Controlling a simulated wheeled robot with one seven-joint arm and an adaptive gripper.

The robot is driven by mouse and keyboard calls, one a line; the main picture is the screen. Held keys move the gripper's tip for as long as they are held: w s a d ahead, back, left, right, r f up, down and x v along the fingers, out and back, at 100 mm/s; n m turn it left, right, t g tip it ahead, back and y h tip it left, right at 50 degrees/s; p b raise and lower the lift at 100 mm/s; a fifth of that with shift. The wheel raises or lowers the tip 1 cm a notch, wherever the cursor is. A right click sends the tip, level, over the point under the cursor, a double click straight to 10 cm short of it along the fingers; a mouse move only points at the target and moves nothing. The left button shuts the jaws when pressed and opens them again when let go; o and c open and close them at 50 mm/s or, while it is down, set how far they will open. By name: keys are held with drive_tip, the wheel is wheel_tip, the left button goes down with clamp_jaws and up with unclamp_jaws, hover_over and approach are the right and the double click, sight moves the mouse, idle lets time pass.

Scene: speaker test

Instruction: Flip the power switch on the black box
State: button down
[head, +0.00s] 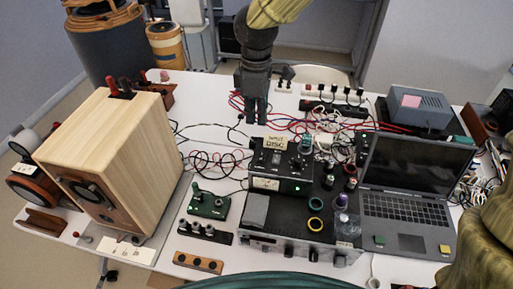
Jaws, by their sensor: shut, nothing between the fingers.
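A small black box (292,186) stands near the middle of the table, with a yellowish paper label (274,143) on top and a small green light on its front. A dark fitting with a small light part shows on its sloped upper face, too small to tell whether it is the power switch or how it is set. My gripper (256,120) points down above the table, just behind the black box and slightly left of it in the picture. It is shut and empty, and looks apart from the box.
A wooden speaker (120,150) stands at left. A wide black unit (270,225) carrying rings and bottles lies in front of the box. An open laptop (405,214) is at right. Red and blue cables (290,124) spread near my gripper. A green device (208,204) sits left of the box.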

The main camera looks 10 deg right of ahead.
sight(256, 160)
wheel_tip(256, 160, down, 14)
drive_tip(key=p, duration=0.4)
idle(0.4)
drive_tip(key=shift+f+b, duration=0.2)
drive_tip(key=shift+b, duration=0.1)
drive_tip(key=shift+f+t+b, duration=0.25)
drive_tip(key=shift+t+b, duration=0.05)
drive_tip(key=shift+b, duration=0.3)
drive_tip(key=shift+s+a+r, duration=0.1)
drive_tip(key=shift+r, duration=0.1)
drive_tip(key=shift+w+r+p, duration=0.1)
drive_tip(key=shift+w+p, duration=0.1)
drive_tip(key=shift+p, duration=0.25)
drive_tip(key=shift+w+d+r+p, duration=0.15)
drive_tip(key=shift+w+d+p, duration=0.25)
drive_tip(key=shift+w, duration=0.15)
